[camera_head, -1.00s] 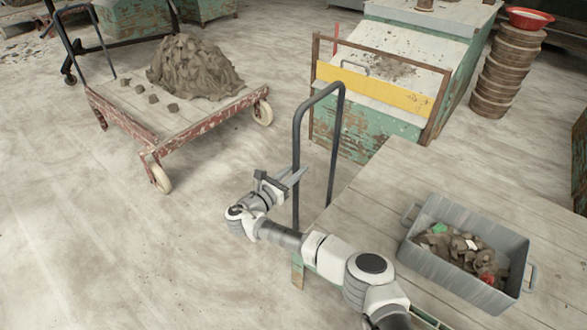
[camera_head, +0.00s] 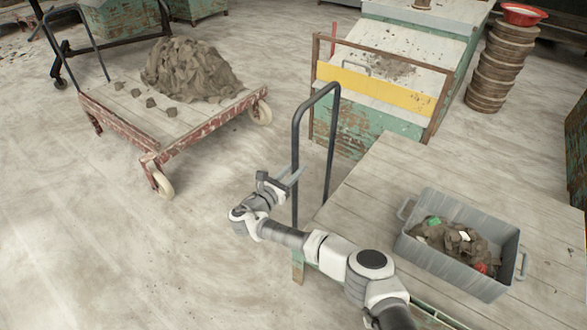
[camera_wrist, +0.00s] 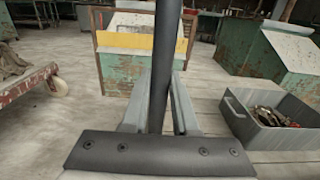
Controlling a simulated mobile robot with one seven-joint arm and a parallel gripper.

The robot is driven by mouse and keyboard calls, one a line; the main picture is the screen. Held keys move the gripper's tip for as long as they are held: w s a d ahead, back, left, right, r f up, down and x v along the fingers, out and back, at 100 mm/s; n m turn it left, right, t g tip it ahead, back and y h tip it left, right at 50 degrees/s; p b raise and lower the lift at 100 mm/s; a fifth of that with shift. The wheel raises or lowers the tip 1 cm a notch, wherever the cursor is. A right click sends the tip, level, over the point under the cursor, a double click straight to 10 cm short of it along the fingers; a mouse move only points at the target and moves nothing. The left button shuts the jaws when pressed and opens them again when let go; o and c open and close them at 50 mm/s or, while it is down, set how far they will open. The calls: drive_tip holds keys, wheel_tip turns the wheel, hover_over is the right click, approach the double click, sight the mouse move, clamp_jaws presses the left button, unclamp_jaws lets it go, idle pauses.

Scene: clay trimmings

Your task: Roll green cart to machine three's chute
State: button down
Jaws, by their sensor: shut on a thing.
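The green cart (camera_head: 375,185) has a pale wooden deck, a chipped green edge and a dark looped push handle (camera_head: 298,135). A grey bin (camera_head: 425,258) of clay scraps with green, white and red bits rides on it. My gripper (camera_head: 291,180) is shut on the handle's near upright. In the wrist view the upright (camera_wrist: 168,40) runs between my two fingers. A green machine (camera_head: 350,140) with a sloped pale top and a yellow band stands just beyond the cart. No number is legible, so I cannot tell whether it is machine three.
A red cart (camera_head: 205,127) with a clay mound (camera_head: 190,70) stands at the left. Stacked round brown discs (camera_head: 492,75) with a red bowl (camera_head: 524,14) on top stand at the back right. The floor at front left is clear.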

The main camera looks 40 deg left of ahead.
drive_tip(key=shift+a+f+b, duration=0.15)
drive_tip(key=shift+a+b, duration=0.2)
drive_tip(key=shift+b, duration=0.5)
drive_tip(key=a+b, duration=0.6)
drive_tip(key=a, duration=0.1)
drive_tip(key=shift+s+r, duration=0.2)
drive_tip(key=shift+s, duration=0.1)
drive_tip(key=shift+a, duration=0.1)
